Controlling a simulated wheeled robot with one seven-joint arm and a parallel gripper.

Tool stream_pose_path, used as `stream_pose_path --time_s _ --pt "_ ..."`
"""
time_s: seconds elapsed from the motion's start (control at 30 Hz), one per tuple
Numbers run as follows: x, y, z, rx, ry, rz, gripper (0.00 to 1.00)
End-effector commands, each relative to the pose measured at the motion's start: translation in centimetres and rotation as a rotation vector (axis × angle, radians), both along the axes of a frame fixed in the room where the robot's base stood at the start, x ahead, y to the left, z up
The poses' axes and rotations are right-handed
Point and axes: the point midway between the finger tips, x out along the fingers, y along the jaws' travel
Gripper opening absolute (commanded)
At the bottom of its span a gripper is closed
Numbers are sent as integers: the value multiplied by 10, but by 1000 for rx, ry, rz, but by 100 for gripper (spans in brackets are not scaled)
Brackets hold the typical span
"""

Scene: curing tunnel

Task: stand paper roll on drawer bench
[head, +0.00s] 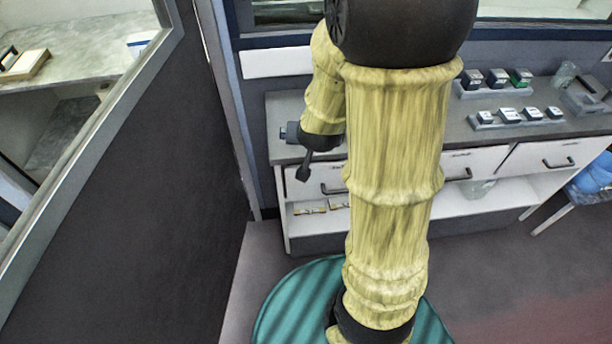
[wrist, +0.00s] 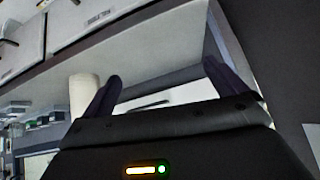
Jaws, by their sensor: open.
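A plain white cylinder, which looks like the paper roll (wrist: 84,94), shows in the wrist view just left of my left finger. It is apart from the fingers as far as I can see; what it rests on is unclear. I do not see it in the head view, where my arm covers the middle of the bench. The drawer bench (head: 400,143) has a grey top, white drawer fronts and an open lower shelf. My gripper (head: 304,172) is at the bench's left front edge. In the wrist view its dark fingers (wrist: 160,88) are spread with nothing between them.
Two trays of small blocks (head: 495,82) (head: 515,118) stand on the bench's right part, with a clear glass (head: 564,75) farther right. The bench top's left part looks bare. A dark partition (head: 150,180) stands close on the left. Blue objects (head: 592,180) sit at right.

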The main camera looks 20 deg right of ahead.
Motion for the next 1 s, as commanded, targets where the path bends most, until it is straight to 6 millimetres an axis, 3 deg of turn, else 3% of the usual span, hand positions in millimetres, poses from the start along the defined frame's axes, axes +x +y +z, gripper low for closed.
stream_pose_path --time_s 0.1,0.2,0.4,0.53,1.0 --pt "-30 28 2 23 139 129 97" --pt "-61 43 3 22 263 228 97" --pt "-108 53 7 -8 450 348 97" --pt "-117 53 8 -15 484 365 97" --pt "-116 53 7 -13 481 362 97"
